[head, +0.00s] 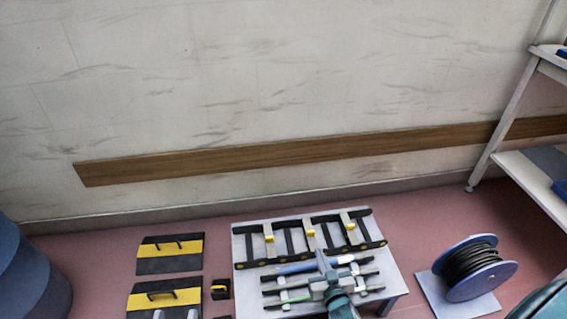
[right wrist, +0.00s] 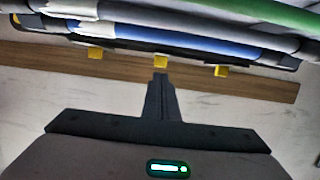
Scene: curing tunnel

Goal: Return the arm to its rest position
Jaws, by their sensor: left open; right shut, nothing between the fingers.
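My right gripper (head: 320,255) reaches over the white table (head: 392,258) in the head view, its arm coming up from the bottom edge. In the right wrist view its dark fingers (right wrist: 160,80) are together with nothing between them. My left gripper (head: 175,314) shows only as two pale fingertips at the bottom edge, apart and empty, over a black and yellow panel (head: 140,301). The rest of both arms is mostly out of view.
A black rack with yellow clips (head: 310,234) and several rods or cables lie on the table, under and around my right gripper. A blue cable reel (head: 487,284) stands at right. A white shelf (head: 530,180) and a blue drum (head: 30,280) flank the room.

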